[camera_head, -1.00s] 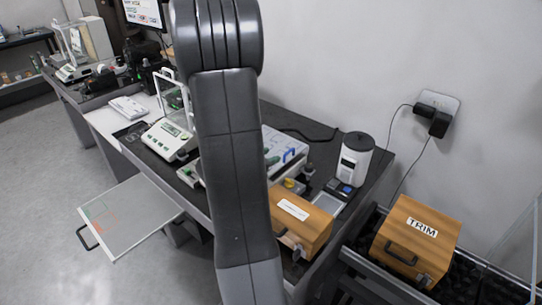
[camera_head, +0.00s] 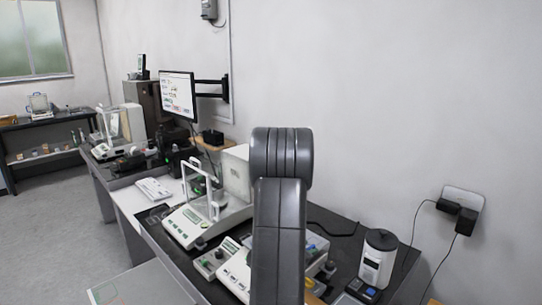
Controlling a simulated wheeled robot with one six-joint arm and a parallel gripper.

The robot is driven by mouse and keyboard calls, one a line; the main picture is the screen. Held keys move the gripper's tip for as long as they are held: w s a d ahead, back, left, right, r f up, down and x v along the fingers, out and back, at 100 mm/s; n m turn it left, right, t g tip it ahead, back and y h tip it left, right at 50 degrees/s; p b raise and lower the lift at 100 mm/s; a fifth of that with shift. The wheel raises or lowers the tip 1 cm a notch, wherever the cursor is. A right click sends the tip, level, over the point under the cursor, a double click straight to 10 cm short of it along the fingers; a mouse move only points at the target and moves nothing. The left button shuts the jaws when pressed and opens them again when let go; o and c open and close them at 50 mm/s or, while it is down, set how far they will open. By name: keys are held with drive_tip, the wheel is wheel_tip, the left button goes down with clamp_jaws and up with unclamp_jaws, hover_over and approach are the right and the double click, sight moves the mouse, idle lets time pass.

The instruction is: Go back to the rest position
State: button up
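My own arm rises from the bottom edge in the head view, with its dark grey rounded joint in front of the weighing table (camera_head: 338,243). My gripper is out of the frame, so I cannot see whether it holds anything. The arm hides part of the table top and some of the equipment on it.
Grey floor (camera_head: 55,215) is free at the left.

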drive_tip(key=shift+w+d+f+b, duration=0.4)
drive_tip(key=shift+w+d+f, duration=0.15)
drive_tip(key=shift+w+f, duration=0.1)
drive_tip(key=shift+s+r, duration=0.1)
drive_tip(key=shift+r, duration=0.2)
drive_tip(key=shift+f, duration=0.15)
